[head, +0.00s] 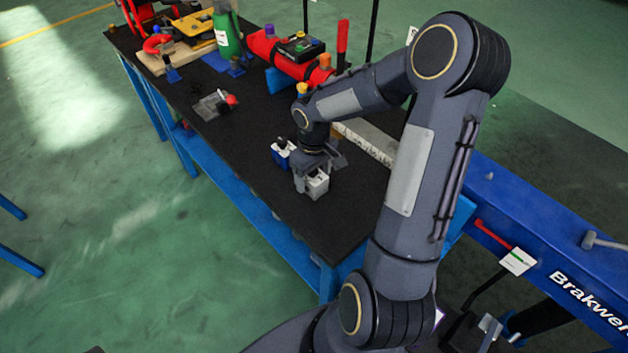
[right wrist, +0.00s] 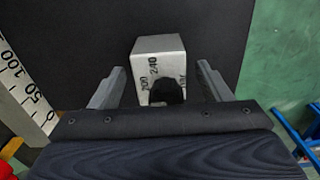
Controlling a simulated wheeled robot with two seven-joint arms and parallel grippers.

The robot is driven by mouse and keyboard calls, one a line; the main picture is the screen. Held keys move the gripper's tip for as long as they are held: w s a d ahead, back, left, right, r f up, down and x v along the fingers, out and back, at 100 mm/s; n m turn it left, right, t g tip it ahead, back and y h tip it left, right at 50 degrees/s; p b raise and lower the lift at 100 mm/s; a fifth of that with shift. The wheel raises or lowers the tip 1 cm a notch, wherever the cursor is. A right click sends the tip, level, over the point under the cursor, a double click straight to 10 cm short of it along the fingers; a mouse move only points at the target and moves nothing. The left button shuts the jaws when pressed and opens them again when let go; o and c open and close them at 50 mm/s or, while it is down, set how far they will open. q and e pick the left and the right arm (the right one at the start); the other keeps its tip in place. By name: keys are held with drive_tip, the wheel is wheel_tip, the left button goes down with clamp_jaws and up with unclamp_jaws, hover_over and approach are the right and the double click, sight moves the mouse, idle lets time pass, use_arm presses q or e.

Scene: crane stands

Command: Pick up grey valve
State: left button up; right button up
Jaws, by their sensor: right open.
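The grey valve (head: 317,184) is a light grey block on the black table top, near its front end. In the right wrist view the grey valve (right wrist: 158,52) shows printed numbers and a black part on its near face. My right gripper (head: 313,172) is directly over it, pointing down. In the right wrist view its two fingers (right wrist: 160,75) are open, one on each side of the block, with visible gaps. The palm hides the block's lower part. My left gripper is not in view.
A blue-and-white block (head: 282,154) stands close beside the right gripper. A white ruler-marked bar (head: 365,141) lies behind it. The front table corner is clear.

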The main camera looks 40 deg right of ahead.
drive_tip(key=shift+f, duration=0.35)
drive_tip(key=shift+c, duration=0.4)
drive_tip(key=c, duration=1.4)
clamp_jaws()
drive_tip(key=shift+r, duration=0.1)
